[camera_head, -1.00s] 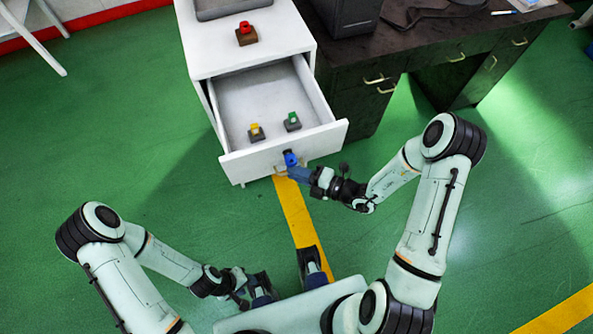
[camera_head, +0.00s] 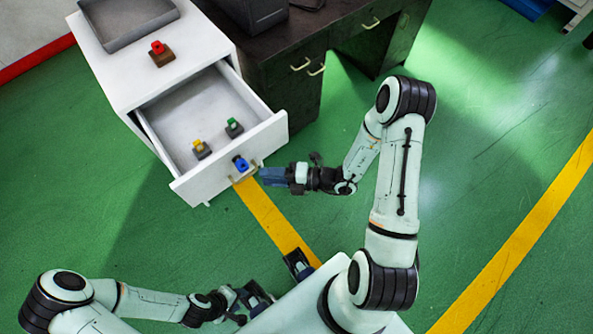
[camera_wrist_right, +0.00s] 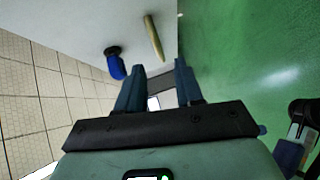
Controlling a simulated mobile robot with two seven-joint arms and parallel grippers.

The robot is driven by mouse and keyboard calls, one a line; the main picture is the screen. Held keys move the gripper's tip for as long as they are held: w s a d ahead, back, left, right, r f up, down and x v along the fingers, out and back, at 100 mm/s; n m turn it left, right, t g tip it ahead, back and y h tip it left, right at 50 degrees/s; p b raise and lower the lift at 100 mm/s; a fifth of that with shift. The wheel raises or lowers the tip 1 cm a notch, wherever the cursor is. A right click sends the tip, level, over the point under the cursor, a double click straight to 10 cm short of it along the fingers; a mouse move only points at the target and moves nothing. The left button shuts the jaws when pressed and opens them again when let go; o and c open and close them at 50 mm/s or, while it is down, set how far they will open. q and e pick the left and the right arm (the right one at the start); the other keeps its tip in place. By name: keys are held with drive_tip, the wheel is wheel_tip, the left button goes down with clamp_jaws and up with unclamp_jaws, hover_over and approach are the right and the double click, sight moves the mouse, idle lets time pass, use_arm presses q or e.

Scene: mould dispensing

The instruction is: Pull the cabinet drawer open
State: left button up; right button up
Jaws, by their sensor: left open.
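The white cabinet (camera_head: 115,65) stands at upper left in the head view, with its drawer (camera_head: 165,115) pulled well out. The brass handle (camera_head: 245,173) is on the drawer's front panel; it also shows in the right wrist view (camera_wrist_right: 154,38). My right gripper (camera_head: 262,176) is just right of the handle. In the right wrist view its fingers (camera_wrist_right: 159,68) are apart and empty, with the handle beyond their tips. My left gripper (camera_head: 277,281) is open and low, near my base, away from the cabinet.
Yellow (camera_head: 201,149) and green (camera_head: 234,127) pieces on dark bases are inside the drawer. A blue piece (camera_head: 240,163) is at its front panel. A red piece (camera_head: 158,48) and grey tray (camera_head: 125,20) are on top. A dark desk (camera_head: 285,75) adjoins. Green floor is clear to the right.

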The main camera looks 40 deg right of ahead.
drive_tip(key=v, duration=0.8)
drive_tip(key=shift+w, duration=0.1)
drive_tip(key=s+a+f+n+g+h+p, duration=0.1)
drive_tip(key=s+a+f+n+g, duration=0.4)
drive_tip(key=s+n+g, duration=0.45)
drive_tip(key=s+a+f+n+g+h+p, duration=0.1)
drive_tip(key=s+a+f+n+g, duration=0.5)
drive_tip(key=n, duration=0.6)
use_arm(q)
drive_tip(key=r, duration=0.1)
drive_tip(key=w+r+p, duration=0.1)
drive_tip(key=r, duration=0.2)
drive_tip(key=shift+w, duration=0.4)
use_arm(e)
drive_tip(key=w+f+n+t+h, duration=0.1)
drive_tip(key=f+n+h, duration=0.2)
drive_tip(key=n, duration=0.7)
drive_tip(key=w+d+f+n+t+h, duration=0.1)
drive_tip(key=w+f+n+t+h, duration=0.1)
drive_tip(key=n, duration=0.8)
drive_tip(key=shift+d+f+h, duration=0.3)
drive_tip(key=shift+f+h, duration=0.25)
drive_tip(key=shift+h, duration=0.15)
